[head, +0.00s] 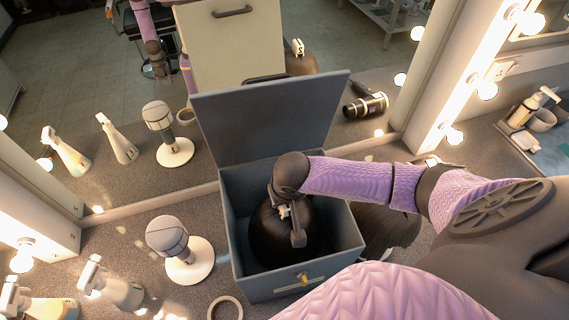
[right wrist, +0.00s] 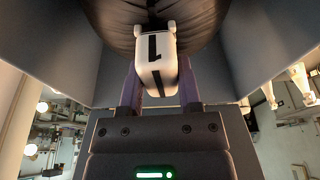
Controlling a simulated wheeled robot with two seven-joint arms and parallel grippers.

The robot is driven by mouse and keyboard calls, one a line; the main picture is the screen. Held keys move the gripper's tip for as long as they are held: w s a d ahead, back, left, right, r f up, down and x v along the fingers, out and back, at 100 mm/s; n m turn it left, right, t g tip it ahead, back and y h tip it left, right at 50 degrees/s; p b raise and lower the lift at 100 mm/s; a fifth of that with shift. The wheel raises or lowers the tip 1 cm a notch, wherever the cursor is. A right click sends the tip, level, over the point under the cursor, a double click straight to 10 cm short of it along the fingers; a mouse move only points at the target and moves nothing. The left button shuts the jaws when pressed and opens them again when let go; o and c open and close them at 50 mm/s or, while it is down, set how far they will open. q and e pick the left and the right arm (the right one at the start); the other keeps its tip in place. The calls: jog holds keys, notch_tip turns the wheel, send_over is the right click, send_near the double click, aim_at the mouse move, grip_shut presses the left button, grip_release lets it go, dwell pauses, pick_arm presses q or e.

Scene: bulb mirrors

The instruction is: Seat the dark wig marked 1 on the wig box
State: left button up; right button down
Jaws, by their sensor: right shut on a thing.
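The dark wig (head: 270,240) is inside the open grey wig box (head: 240,265), below its rim. My right gripper (head: 297,228) reaches down into the box from above. It is shut on the wig's white tab marked 1, which shows between the fingers in the right wrist view (right wrist: 155,75). The dark wig (right wrist: 200,15) hangs or rests beyond the tab there. Whether it touches the support inside the box is hidden. The box lid (head: 270,115) stands open at the back. My left gripper is not in view.
A grey head stand (head: 168,235) on a white base is left of the box. Spray bottles (head: 110,285) stand farther left, and a tape ring (head: 225,308) lies in front. Brown hair (head: 395,230) lies right of the box, partly behind my arm. A mirror (head: 60,110) stands behind.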

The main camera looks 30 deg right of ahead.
jog(key=shift+f+b, duration=1.25)
jog(key=shift+f, duration=0.85)
jog(key=shift+c, duration=1)
grip_release()
jog(key=shift+r, duration=0.1)
notch_tip(320, 180, up, 13)
jog(key=p, duration=1.5)
notch_tip(320, 180, up, 2)
jog(key=shift+r+p, duration=0.2)
jog(key=shift+p, duration=0.15)
